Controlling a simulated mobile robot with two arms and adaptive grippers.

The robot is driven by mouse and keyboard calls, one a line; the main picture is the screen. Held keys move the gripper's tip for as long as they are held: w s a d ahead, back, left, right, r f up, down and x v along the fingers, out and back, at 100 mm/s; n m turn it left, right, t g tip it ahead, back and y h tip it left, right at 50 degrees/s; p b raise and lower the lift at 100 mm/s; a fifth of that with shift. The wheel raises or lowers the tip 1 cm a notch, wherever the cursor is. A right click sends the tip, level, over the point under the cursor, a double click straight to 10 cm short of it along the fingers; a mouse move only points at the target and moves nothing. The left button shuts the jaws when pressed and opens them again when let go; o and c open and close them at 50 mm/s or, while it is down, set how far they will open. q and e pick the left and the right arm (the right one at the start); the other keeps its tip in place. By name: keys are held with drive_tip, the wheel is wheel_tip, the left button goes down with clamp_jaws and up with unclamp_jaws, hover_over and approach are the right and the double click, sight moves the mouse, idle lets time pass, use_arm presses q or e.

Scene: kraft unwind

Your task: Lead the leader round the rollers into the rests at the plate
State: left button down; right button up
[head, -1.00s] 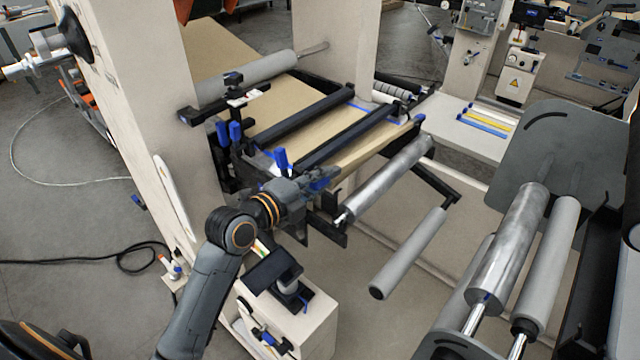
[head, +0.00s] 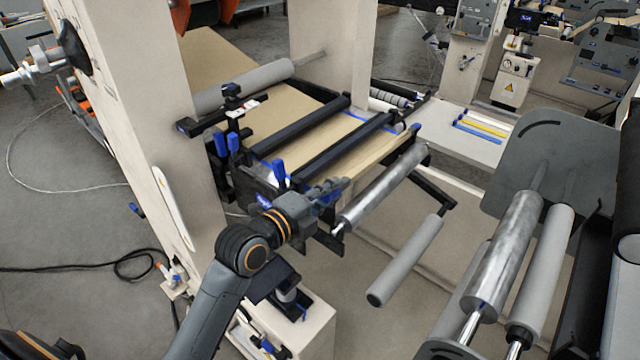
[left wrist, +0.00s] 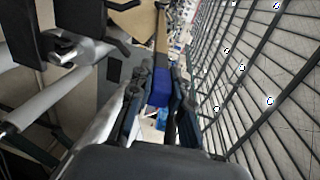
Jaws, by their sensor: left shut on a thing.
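The brown kraft web (head: 372,152) runs over the black bars of the unwind and ends at a front edge just behind a shiny metal roller (head: 385,188). A blue piece (head: 417,128) shows at the far end of that edge. My left gripper (head: 338,186) is at the near end of the edge, close to the roller's near end. In the left wrist view its fingers are shut on a blue piece (left wrist: 159,88), seemingly the leader's near end. A grey roller (head: 407,258) hangs lower in front. My right gripper is not in view.
Blue-handled clamps (head: 280,175) and a tall cream frame post (head: 150,110) stand close to my left arm. More rollers (head: 508,255) and a grey side plate (head: 545,165) stand at right. Open floor shows between the roller groups.

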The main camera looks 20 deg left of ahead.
use_arm(q)
drive_tip(key=shift+s+d+r, duration=0.2)
drive_tip(key=shift+d+r, duration=0.15)
drive_tip(key=shift+d, duration=0.3)
drive_tip(key=shift+s+a+f+m+t+h+b, duration=0.1)
drive_tip(key=shift+f+m+t+h+b, duration=0.75)
drive_tip(key=shift+b, duration=3.1)
drive_tip(key=shift+f+n+g+h, duration=0.2)
drive_tip(key=shift+n+g+h, duration=0.05)
drive_tip(key=shift+g, duration=0.1)
drive_tip(key=s+d+f+p, duration=0.1)
drive_tip(key=s+d, duration=0.1)
drive_tip(key=d, duration=0.3)
drive_tip(key=shift+d+f, duration=0.3)
drive_tip(key=shift+d, duration=0.1)
